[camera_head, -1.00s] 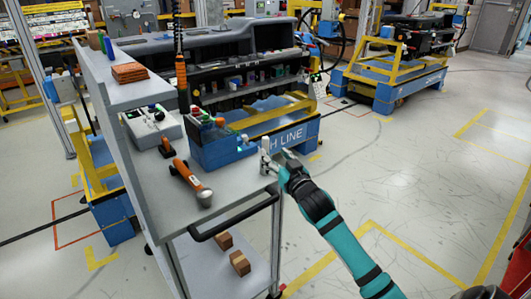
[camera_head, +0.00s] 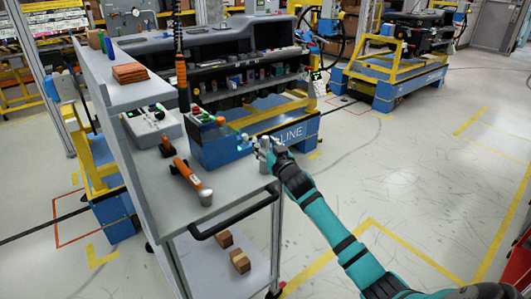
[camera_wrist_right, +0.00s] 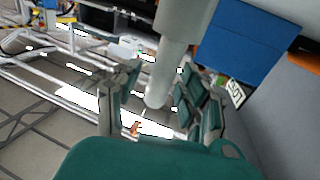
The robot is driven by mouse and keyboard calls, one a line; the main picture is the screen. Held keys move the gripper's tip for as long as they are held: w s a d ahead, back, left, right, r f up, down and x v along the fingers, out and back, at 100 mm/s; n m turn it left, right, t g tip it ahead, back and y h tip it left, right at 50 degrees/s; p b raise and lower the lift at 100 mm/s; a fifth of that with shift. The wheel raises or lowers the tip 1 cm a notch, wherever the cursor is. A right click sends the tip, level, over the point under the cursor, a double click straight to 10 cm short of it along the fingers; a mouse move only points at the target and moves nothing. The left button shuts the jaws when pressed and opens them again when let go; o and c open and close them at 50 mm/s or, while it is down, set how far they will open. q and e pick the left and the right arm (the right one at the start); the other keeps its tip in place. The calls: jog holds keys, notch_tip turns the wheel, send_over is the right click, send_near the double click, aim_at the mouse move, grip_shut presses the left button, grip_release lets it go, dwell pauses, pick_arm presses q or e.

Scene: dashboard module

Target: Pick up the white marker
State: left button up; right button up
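A pale, grey-white cylinder that looks like the white marker (camera_wrist_right: 172,60) shows in the right wrist view, with a wider body above and a rounded narrower end below. In the head view, a small whitish upright shape (camera_head: 263,155) stands at the table's right edge, beside the blue box; gripper and marker are hard to separate there. My right gripper (camera_head: 272,154) is at this spot. In the wrist view its fingers (camera_wrist_right: 153,103) are apart on either side of the cylinder, with a visible gap at the left finger. My left gripper is not in view.
A black handle (camera_head: 238,216) runs along the front edge.

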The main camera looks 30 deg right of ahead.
grip_shut()
notch_tip(320, 180, up, 10)
dwell(0.6)
jog(key=o, duration=0.9)
grip_release()
jog(key=shift+c, duration=0.2)
